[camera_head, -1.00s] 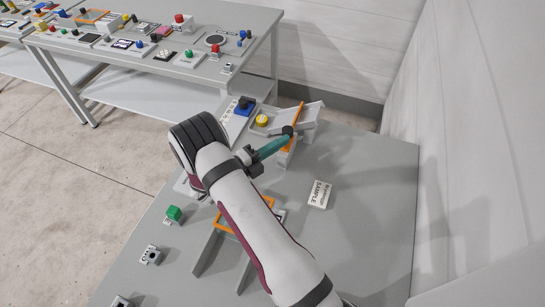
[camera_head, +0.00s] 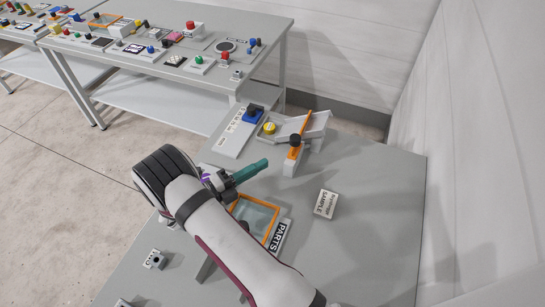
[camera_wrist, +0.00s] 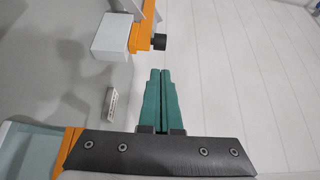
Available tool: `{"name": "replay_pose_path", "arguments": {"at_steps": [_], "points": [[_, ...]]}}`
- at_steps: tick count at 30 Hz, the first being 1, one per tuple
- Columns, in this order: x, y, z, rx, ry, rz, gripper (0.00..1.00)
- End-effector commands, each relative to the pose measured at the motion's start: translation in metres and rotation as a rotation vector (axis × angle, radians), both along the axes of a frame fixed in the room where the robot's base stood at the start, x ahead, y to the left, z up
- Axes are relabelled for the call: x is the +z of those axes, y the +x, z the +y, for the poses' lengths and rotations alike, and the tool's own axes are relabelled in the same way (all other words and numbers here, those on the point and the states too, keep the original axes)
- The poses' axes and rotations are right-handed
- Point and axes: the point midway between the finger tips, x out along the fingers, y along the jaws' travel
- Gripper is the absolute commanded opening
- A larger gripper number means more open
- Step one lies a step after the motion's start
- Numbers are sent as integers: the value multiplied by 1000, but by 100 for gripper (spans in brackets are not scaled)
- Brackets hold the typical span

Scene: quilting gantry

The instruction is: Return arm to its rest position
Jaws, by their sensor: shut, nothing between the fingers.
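My gripper (camera_head: 266,163) has teal fingers and is shut and empty. In the head view it is held above the grey table (camera_head: 375,200), pointing up and to the right. The wrist view shows its two fingers (camera_wrist: 162,72) side by side with nothing between them. My arm crosses the front of the table and hides part of it.
Beyond my gripper stands a white fixture with an orange bar (camera_head: 302,130) and black knob (camera_head: 295,140). An orange-framed bin (camera_head: 262,212) with a PARTS label (camera_head: 279,237) lies beside my arm. A SAMPLE block (camera_head: 326,204) sits right. The table's right side is clear.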

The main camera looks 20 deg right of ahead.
Motion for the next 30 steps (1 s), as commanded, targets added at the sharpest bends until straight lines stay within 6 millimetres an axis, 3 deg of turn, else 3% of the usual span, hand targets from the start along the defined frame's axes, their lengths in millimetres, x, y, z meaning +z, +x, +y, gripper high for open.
{"name": "replay_pose_path", "arguments": {"at_steps": [16, 20, 23, 25, 28, 30], "points": [[0, -3, 6, -3, 1, -3, 0], [25, -18, -8, -117, 101, -173, 0], [67, -64, -30, -391, 281, -561, 0], [91, -110, -38, -649, 384, -905, 0], [113, -177, -30, -1084, 441, -1425, 0], [120, -218, -11, -1437, 392, -1781, 0]]}}
